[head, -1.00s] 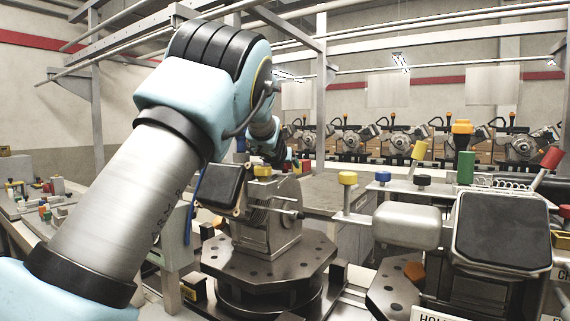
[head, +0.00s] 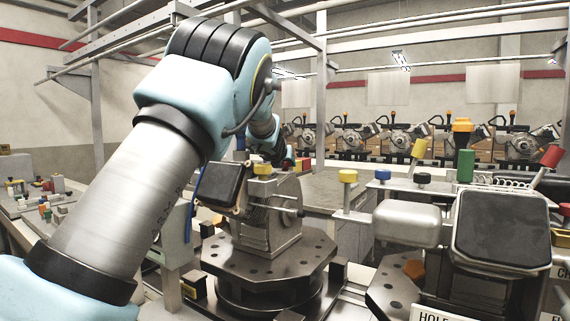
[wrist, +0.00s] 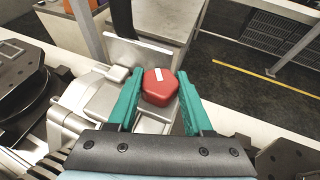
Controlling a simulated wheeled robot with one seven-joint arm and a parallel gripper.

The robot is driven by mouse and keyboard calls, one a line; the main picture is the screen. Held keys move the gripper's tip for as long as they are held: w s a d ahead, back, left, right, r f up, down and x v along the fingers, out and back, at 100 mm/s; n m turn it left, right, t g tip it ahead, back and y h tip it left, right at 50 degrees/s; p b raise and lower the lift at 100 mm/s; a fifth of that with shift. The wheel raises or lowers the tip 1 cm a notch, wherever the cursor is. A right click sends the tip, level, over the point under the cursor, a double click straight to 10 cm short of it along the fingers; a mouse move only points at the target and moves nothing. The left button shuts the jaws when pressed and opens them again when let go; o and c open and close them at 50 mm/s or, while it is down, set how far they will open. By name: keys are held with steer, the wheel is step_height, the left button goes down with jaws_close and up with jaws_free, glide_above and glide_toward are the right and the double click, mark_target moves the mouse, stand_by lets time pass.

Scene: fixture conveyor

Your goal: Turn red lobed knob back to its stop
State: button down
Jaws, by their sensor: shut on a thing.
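The red lobed knob (wrist: 160,88) shows in the wrist view, with a short white mark on its top that stands nearly upright in the picture. It sits over a grey metal housing (wrist: 103,98). My gripper (wrist: 159,76) has its two teal fingers on either side of the knob, shut on it. In the head view, a small red part (head: 303,164) shows beside the end of my arm, behind the grey fixture block. My fingers are mostly hidden there, and the knob's mark cannot be read.
A grey block on a dark octagonal plate (head: 310,245) stands in front of my arm's end. To the right are a black-topped unit (head: 502,228) and yellow (head: 348,176), blue and green knobs. In the wrist view, dark floor (wrist: 235,85) lies beyond the bench edge.

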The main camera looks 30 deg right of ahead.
steer(key=shift+r+n+t+y+p, duration=0.1)
steer(key=shift+n+t+y+p, duration=0.2)
steer(key=shift+n+y+p, duration=0.35)
steer(key=shift+p, duration=0.4)
steer(key=shift+r+n+t+y+p, duration=0.15)
steer(key=shift+n+t+y+p, duration=0.35)
steer(key=shift+n+y+p, duration=0.5)
steer(key=n+y+p, duration=0.1)
steer(key=p, duration=0.2)
steer(key=n+t+y+p, duration=0.1)
steer(key=y+p, duration=0.1)
steer(key=p, duration=0.2)
steer(key=shift+d+r+n, duration=0.1)
steer(key=shift+r+n, duration=0.05)
steer(key=shift+n, duration=0.1)
steer(key=n+y+p, duration=0.2)
steer(key=shift+f+t+y+p, duration=0.25)
steer(key=shift+t+y+p, duration=0.05)
steer(key=shift+y, duration=0.05)
steer(key=shift+f+n+y+p, duration=0.15)
steer(key=shift+n+y+p, duration=0.15)
steer(key=shift+n+y, duration=1.1)
